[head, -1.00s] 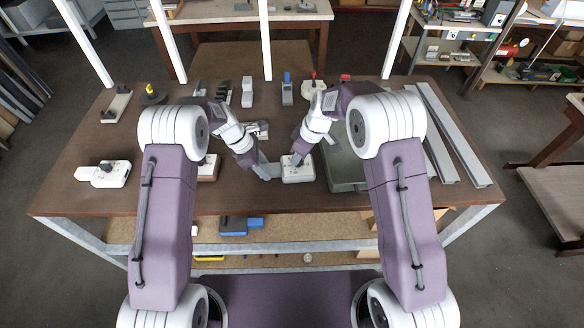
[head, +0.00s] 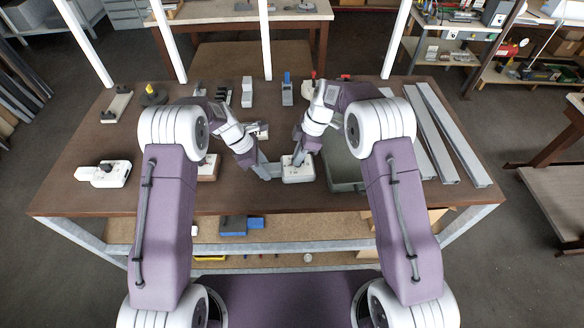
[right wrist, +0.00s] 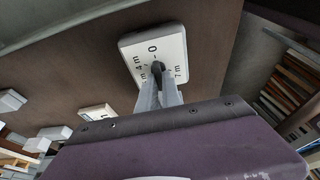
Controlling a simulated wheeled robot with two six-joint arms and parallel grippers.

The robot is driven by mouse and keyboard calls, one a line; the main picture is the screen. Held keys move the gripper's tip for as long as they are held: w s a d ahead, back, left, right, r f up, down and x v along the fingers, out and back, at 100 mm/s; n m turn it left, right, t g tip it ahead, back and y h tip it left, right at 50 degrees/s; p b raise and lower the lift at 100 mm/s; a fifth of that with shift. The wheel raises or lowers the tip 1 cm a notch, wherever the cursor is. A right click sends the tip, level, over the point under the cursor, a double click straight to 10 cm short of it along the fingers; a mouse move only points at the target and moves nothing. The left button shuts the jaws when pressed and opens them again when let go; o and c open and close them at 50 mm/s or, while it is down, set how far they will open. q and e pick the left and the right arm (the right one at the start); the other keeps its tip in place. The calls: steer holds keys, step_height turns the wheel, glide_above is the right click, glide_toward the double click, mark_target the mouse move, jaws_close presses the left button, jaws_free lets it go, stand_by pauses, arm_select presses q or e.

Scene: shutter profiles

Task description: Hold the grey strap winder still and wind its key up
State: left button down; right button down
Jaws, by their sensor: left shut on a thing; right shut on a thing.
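The grey strap winder (head: 298,173) is a pale box on the front middle of the table. In the right wrist view its light face (right wrist: 137,62) shows a 0 and metre marks around a small dark key (right wrist: 157,67). My left gripper (head: 268,172) is shut on the winder's left side; the exact grip is small in the picture. My right gripper (head: 297,160) comes from above and is shut on the key. Its fingers (right wrist: 158,88) cover part of the key and the face.
A dark green tray (head: 343,178) stands close on the winder's right. A pale device (head: 103,174) lies at the left, and another on a brown base (head: 208,168) sits nearer. Long grey profiles (head: 452,135) lie along the right edge. Several small items line the back.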

steer(key=c, duration=1.6)
jaws_free()
steer(key=shift+o, duration=0.2)
steer(key=shift+r, duration=3.05)
arm_select(q)
steer(key=c, duration=0.8)
jaws_free()
steer(key=shift+c, duration=0.2)
